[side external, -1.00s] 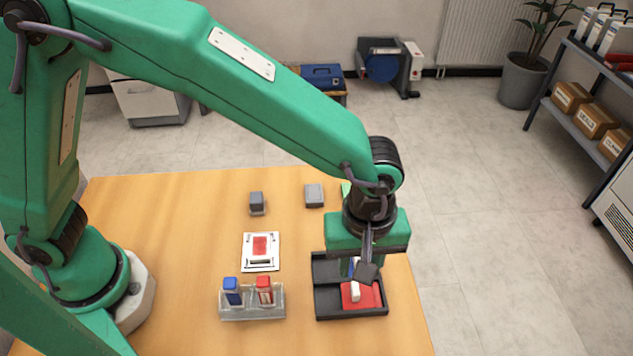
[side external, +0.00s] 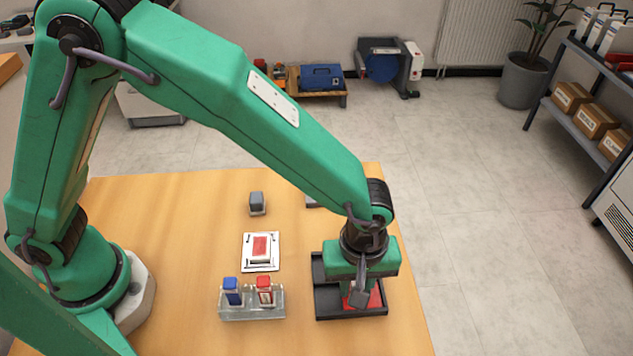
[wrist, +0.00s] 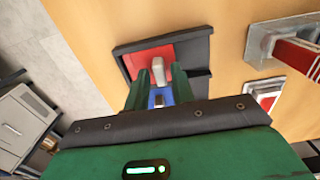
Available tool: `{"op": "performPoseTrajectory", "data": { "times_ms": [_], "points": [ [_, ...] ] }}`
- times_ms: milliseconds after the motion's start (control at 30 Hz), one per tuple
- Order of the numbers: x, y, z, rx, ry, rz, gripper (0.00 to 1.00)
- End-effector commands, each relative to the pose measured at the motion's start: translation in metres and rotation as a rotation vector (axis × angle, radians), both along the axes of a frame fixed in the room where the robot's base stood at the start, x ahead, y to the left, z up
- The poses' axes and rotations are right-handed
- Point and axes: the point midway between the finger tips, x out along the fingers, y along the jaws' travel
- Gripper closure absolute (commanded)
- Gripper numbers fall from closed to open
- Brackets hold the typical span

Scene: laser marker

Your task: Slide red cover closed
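A dark open-topped tray (side external: 328,305) stands at the table's front right; it also shows in the wrist view (wrist: 193,54). The red cover (side external: 376,298) lies over part of it, on the left side in the wrist view (wrist: 140,57). A pale upright handle (wrist: 158,72) stands at the cover's edge. A blue thing (wrist: 166,97) shows between my fingers, closer to the wrist. My gripper (side external: 358,294) is low over the tray. In the wrist view its green fingers are open, one each side of the handle with gaps. The handle is hidden in the side view.
Left of the tray, a clear holder (side external: 252,312) carries a blue and a red block. Behind it lies a white card (side external: 261,252) with a red patch. A grey block (side external: 257,203) stands farther back. The table's right edge is close to the tray.

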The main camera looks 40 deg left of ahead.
Motion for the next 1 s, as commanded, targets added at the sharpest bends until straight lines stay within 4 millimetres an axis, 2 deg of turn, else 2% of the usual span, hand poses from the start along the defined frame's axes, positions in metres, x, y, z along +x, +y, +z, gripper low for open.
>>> {"op": "performPoseTrajectory", "data": {
  "times_ms": [33,100,933,967,1000],
  "points": [
    [0.0,0.0,0.0,0.0,0.0,0.0,0.86],
    [0.0,0.0,0.0,0.0,0.0,0.0,1.0],
    [0.014,-0.014,0.001,-0.006,-0.006,0.0,1.0],
    [0.014,-0.015,0.001,-0.006,-0.006,0.0,0.83],
    [0.015,-0.015,0.001,-0.007,-0.007,0.0,0.75]
  ]
}}
